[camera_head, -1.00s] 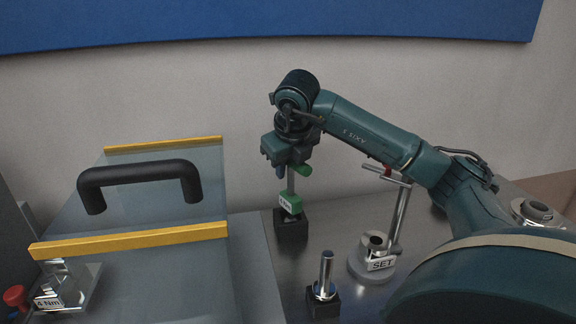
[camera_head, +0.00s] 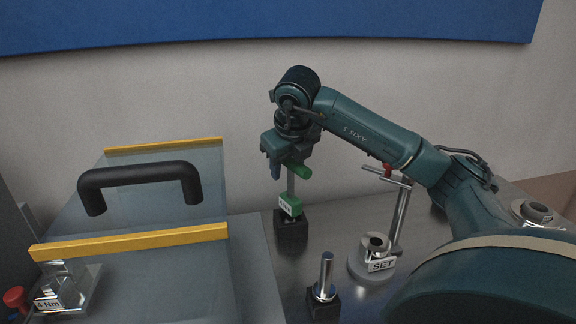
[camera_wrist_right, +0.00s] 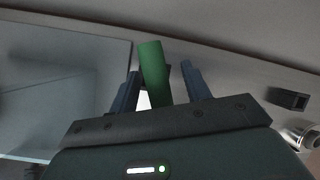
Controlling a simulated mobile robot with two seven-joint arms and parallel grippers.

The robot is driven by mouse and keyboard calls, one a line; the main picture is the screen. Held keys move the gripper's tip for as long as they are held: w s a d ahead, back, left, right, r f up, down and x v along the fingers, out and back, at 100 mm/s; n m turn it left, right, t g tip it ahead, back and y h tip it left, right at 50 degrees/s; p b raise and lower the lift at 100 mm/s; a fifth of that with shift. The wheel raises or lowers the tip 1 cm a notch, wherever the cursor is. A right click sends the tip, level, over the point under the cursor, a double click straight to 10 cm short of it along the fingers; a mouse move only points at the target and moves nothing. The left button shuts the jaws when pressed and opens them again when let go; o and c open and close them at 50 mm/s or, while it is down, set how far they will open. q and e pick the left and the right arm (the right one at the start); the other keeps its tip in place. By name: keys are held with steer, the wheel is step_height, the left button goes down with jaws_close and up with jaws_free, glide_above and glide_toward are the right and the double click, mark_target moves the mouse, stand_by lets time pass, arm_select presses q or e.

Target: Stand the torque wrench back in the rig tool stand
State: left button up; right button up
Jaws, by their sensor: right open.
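The torque wrench has a green grip (camera_head: 299,172), a thin metal shaft and a labelled green block (camera_head: 290,204) low down. It stands nearly upright with its lower end at a black block (camera_head: 291,228), which looks like the rig tool stand; the seating itself is hidden. My right gripper (camera_head: 283,172) is at the wrench's top, its blue fingers parted. In the right wrist view the green grip (camera_wrist_right: 154,72) lies between the open fingers (camera_wrist_right: 160,88), with a gap visible on its right side. My left gripper is not in view.
A chrome post in a small black block (camera_head: 323,303) stands in front. A round grey base marked SET (camera_head: 371,265) and a T-handled tool (camera_head: 401,212) stand right. A clear cover with a black handle (camera_head: 140,174) and yellow bars (camera_head: 130,241) fills the left.

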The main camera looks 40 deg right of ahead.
steer(key=p+v, duration=0.2)
steer(key=v, duration=0.9)
steer(key=shift+s, duration=0.1)
